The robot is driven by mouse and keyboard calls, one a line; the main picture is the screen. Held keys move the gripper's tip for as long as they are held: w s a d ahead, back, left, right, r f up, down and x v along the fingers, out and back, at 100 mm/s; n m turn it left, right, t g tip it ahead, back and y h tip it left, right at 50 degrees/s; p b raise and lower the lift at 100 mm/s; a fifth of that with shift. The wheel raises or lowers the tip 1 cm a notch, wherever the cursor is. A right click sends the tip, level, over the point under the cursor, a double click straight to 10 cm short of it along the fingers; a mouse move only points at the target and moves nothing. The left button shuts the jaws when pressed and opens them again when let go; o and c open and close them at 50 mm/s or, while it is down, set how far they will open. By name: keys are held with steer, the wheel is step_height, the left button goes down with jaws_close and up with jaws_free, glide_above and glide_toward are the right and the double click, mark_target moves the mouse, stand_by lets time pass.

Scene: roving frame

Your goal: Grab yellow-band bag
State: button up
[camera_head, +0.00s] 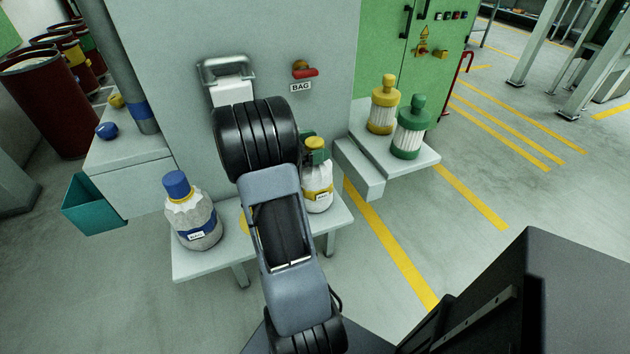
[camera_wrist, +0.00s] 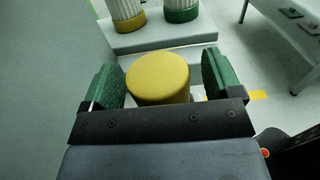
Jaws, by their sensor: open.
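The yellow-band bag (camera_head: 318,198) is a white bag with a yellow band, a label and a yellow cap. It stands upright on the low grey shelf, partly hidden behind my arm in the head view. In the wrist view its round yellow cap (camera_wrist: 158,78) sits between the two green finger pads of my gripper (camera_wrist: 162,82). The pads are apart, one on each side of the cap, with a gap showing at the right. The left pad is very close to the cap; I cannot tell whether it touches. In the head view one green pad shows beside the cap.
A blue-band bag (camera_head: 195,222) with a blue cap stands left on the same shelf (camera_head: 215,266). Yellow and green canisters (camera_head: 383,105) (camera_head: 411,130) stand on a ledge at the right. A teal bin (camera_head: 92,205) hangs at the left. A grey panel rises behind the bags.

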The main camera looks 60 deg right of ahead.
steer(key=shift+c, duration=0.2)
steer(key=c, duration=1.5)
jaws_close()
steer(key=shift+r, duration=0.2)
